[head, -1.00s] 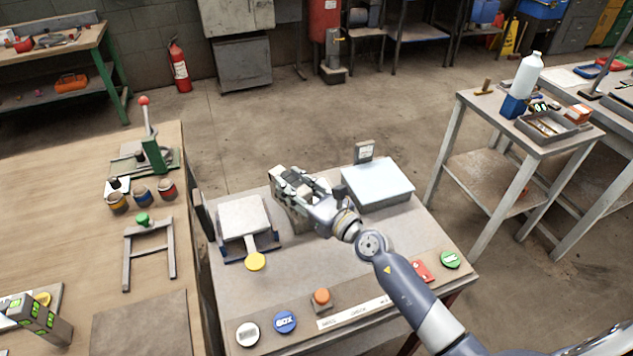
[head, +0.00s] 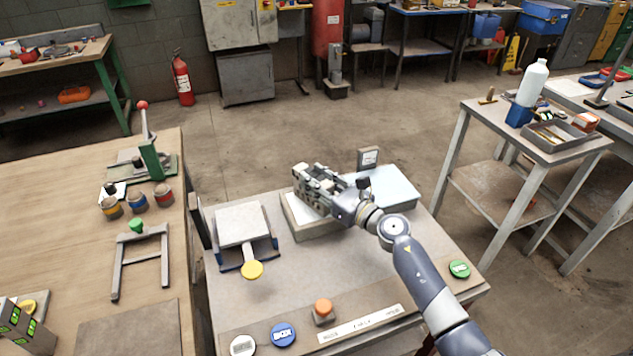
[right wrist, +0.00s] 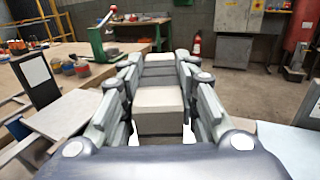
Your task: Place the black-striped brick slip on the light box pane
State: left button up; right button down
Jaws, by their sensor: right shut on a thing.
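My right gripper (head: 322,188) is shut on a pale block, taken as the brick slip (right wrist: 158,98), which shows between the fingers in the right wrist view. Its black stripes cannot be made out, and the fingers hide most of it in the head view. The gripper is over a low beige box with a bright white top, which looks like the light box pane (head: 303,212). The gripper covers the far right part of this top. I cannot tell whether the slip touches it. My left gripper is not in view.
A pale flat-topped box (head: 392,190) stands close behind on the right, with a small sign (head: 368,158). A white plate on a blue-footed stand (head: 240,224) with a yellow knob is to the left. Buttons, including an orange one (head: 323,308), line the front edge.

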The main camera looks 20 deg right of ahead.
jog(key=shift+f, duration=0.15)
jog(key=c, duration=1.2)
grip_release()
jog(key=shift+s, duration=0.1)
jog(key=b+v, duration=0.2)
jog(key=v, duration=1)
